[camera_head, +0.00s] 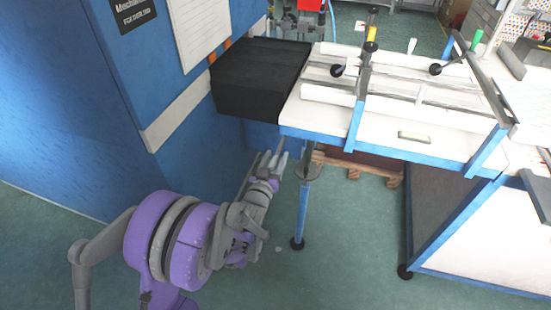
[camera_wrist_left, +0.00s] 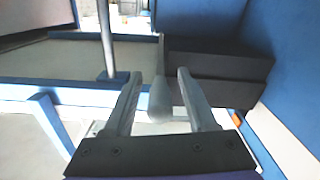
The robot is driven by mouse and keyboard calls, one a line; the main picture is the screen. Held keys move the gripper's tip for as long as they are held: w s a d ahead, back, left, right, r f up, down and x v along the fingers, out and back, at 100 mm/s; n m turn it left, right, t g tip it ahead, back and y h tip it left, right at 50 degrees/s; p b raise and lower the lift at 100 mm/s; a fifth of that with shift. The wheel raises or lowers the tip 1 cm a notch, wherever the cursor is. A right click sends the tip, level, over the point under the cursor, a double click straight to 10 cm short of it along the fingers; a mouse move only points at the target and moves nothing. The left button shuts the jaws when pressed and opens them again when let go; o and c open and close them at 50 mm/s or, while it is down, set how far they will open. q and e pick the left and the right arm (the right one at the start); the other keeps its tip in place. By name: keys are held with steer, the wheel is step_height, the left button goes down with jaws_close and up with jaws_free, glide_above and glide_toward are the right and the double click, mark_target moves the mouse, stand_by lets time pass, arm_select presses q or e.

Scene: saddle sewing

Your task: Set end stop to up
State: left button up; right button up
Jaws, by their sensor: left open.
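My left gripper (camera_head: 272,157) is open, below the front edge of the white work table (camera_head: 424,146) and left of its blue leg. In the left wrist view, a pale grey tapered lever-like piece (camera_wrist_left: 160,95) shows between the two fingers of my left gripper (camera_wrist_left: 160,90). The fingers stand apart on either side of it, and I see no clear contact. I cannot tell for sure whether this piece is the end stop or which way it is set. My right gripper is not in view.
A black block (camera_head: 258,78) sits at the table's left end, beside a tall blue cabinet (camera_head: 65,110). The blue table leg (camera_head: 301,215) stands close to my left gripper. Rails and black-knobbed levers (camera_head: 436,69) lie on the table. Green floor in front is clear.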

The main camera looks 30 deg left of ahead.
arm_select(q)
jaws_close()
stand_by(1.4)
